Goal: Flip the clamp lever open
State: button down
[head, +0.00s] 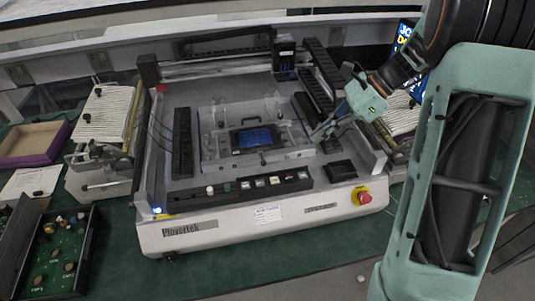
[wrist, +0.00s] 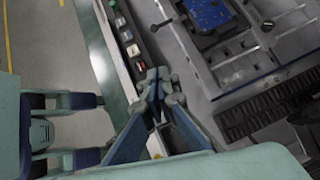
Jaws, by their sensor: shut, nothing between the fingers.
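My gripper (head: 316,138) is shut and empty. It is low over the right side of the machine's work area in the head view, and its closed fingertips show in the wrist view (wrist: 158,84). A blue circuit board (head: 254,138) sits in a dark holder on the light fixture plate (head: 218,158); part of the board shows at the top of the wrist view (wrist: 208,12). A thin rod with a dark knob (wrist: 162,25), lever-like, stands beside the board, apart from my fingertips. I cannot tell for certain which part is the clamp lever.
The machine's front panel (head: 253,187) carries a row of buttons, with a red stop knob (head: 363,196) at its right corner. A dark cable chain (head: 318,92) lies close to my gripper. A purple-edged tray (head: 32,142) and a box of electronics (head: 62,250) are at left.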

aim_at(261, 156)
jog(key=shift+a, duration=0.3)
jog(key=shift+f, duration=0.1)
jog(key=p+x, duration=0.1)
jog(key=x, duration=0.9)
jog(key=shift+a, duration=0.1)
jog(key=shift+s+a+f+p, duration=0.1)
jog(key=shift+a+p, duration=0.25)
jog(key=shift+a, duration=0.85)
jog(key=shift+a+f, duration=0.2)
jog(key=shift+a, duration=0.45)
